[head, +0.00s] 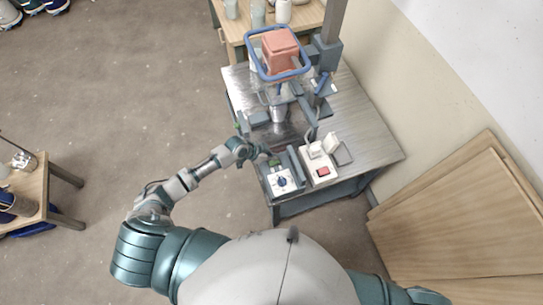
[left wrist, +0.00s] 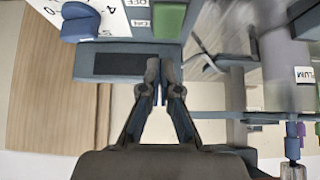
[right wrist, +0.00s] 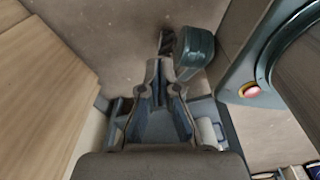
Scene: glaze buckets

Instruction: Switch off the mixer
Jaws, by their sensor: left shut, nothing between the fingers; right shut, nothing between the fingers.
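The mixer's control box stands on the metal bench, with a white dial panel (head: 283,181) and a blue knob (left wrist: 80,22). A green switch (left wrist: 169,20) sits beside the knob, and lettering including "OFF" shows next to it. My left gripper (head: 260,152) is at the box's far-left side. Its fingers (left wrist: 163,80) are together and empty, in front of the box's dark-panelled blue face, below the green switch in the left wrist view. I cannot tell if they touch the box. My right gripper (right wrist: 160,72) is shut and empty, away from the bench.
A white box with a red button (head: 322,171) stands right of the control box. Wooden boards (head: 465,220) lean on the right wall.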

